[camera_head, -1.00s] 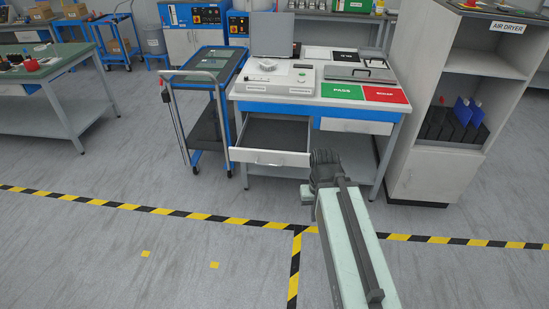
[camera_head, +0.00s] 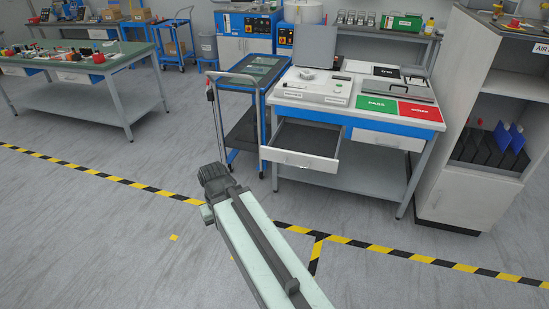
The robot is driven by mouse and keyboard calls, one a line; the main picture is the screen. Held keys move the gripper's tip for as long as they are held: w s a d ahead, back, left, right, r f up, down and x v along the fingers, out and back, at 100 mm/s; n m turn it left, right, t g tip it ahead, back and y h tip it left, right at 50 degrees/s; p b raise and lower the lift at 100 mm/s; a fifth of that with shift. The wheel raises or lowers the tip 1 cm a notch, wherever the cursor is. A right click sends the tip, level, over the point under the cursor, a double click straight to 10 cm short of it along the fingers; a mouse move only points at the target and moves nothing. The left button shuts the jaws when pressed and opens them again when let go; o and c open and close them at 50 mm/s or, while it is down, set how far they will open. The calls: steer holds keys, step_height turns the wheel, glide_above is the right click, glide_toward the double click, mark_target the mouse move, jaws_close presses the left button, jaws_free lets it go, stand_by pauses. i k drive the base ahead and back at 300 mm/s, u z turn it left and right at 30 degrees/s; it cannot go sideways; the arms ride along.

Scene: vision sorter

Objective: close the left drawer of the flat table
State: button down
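The flat table (camera_head: 352,121) has a white top and a blue front rail. Its left drawer (camera_head: 299,159) is pulled out toward me and looks empty inside; its white front has a small handle. The right drawer (camera_head: 388,140) is shut. My arm reaches up from the bottom of the view, and its dark end with my gripper (camera_head: 211,177) is left of and nearer to me than the open drawer, apart from it. The fingers cannot be made out, so I cannot tell whether they are open.
A blue and grey cart (camera_head: 246,128) stands just left of the table. A grey cabinet (camera_head: 470,187) stands at its right. A green-topped workbench (camera_head: 118,57) is at the far left. The floor in front, with yellow-black tape (camera_head: 375,249), is clear.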

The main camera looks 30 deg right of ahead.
mark_target(297, 142)
steer(key=u, duration=0.2)
steer(key=i, duration=1)
steer(key=z, duration=0.1)
